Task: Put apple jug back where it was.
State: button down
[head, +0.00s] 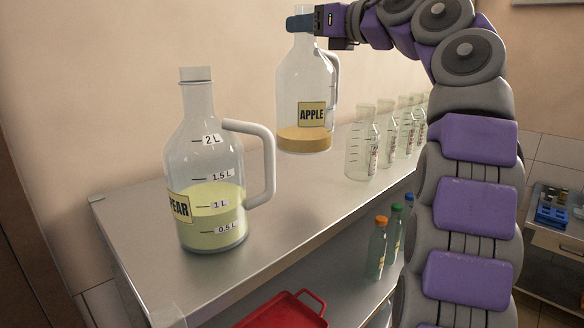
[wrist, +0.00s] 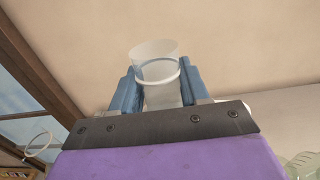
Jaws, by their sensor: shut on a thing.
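The apple jug (head: 306,88) is a clear jug with an APPLE label and a little amber liquid at the bottom. It hangs upright, and its base appears to be above the metal shelf top (head: 290,190). My gripper (head: 300,22) is shut on its neck. In the wrist view the jug's round mouth (wrist: 154,68) shows between the blue fingers of my gripper (wrist: 157,88).
Several clear empty bottles (head: 361,145) stand in a row on the shelf top, right of the apple jug. Small bottles with coloured caps (head: 377,250) and a red tray (head: 285,312) are on the lower shelf. The wall is close behind. A side table (head: 558,240) stands at the far right.

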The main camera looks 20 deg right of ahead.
aim_at(313, 45)
jog(key=shift+w+f, duration=0.15)
jog(key=shift+w, duration=0.05)
jog(key=shift+w+f+b, duration=0.15)
jog(key=shift+f+b, duration=0.2)
jog(key=shift+b, duration=0.05)
jog(key=f+b, duration=0.2)
jog(key=shift+s+a+f, duration=0.1)
jog(key=shift+s+f, duration=0.15)
jog(key=shift+f, duration=0.05)
jog(key=shift+w+a+f+b, duration=0.1)
jog(key=shift+f+b, duration=0.2)
jog(key=shift+f, duration=0.6)
jog(key=shift+w+f, duration=0.1)
jog(key=shift+f, duration=0.55)
jog(key=shift+f+b, duration=0.45)
jog(key=shift+f, duration=1.25)
jog(key=shift+d, duration=0.2)
jog(key=c, duration=0.5)
grip_release()
jog(key=shift+f, duration=0.15)
jog(key=shift+c, duration=0.2)
